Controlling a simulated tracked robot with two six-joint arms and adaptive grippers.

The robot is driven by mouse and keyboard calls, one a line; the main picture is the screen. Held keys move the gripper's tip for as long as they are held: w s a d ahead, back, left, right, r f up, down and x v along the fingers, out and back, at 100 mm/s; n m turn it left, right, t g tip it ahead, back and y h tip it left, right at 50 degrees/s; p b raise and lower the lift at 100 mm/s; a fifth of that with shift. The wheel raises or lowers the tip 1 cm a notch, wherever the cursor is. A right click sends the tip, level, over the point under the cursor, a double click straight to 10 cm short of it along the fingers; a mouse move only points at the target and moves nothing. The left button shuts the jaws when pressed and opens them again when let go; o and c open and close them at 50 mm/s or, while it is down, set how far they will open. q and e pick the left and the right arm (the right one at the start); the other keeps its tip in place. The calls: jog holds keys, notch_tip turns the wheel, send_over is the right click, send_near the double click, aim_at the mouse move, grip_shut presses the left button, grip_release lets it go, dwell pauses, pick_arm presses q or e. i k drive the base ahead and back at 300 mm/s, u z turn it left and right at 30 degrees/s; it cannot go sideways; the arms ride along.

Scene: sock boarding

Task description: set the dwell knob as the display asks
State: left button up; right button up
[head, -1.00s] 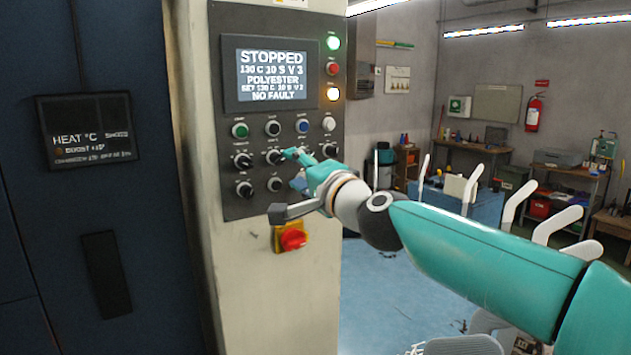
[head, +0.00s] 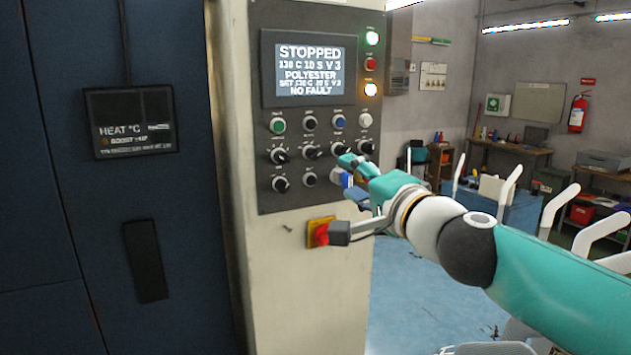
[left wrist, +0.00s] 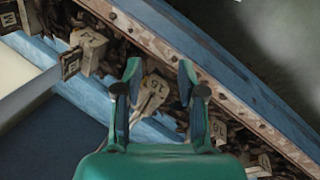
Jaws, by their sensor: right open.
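The control panel (head: 266,140) carries a lit display (head: 303,68) reading "STOPPED", "130 C 10 S V 3", "POLYESTER", a small "SET" line and "NO FAULT". The small "SET" digits are blurred. Black knobs sit in the middle row, at left (head: 279,155) and second from left (head: 312,152), and in the bottom row (head: 281,184). Their labels are too small to read, so I cannot tell which is dwell. My right gripper (head: 349,175) is open and empty at the panel's lower right, partly hiding knobs there. My left gripper (left wrist: 160,80) is open in the left wrist view.
A blue cabinet (head: 60,230) stands at left. In the left wrist view, numbered tagged pieces (left wrist: 150,95) lie in a blue-edged trough under my left gripper.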

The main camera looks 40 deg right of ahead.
aim_at(279, 156)
jog(key=k, duration=1)
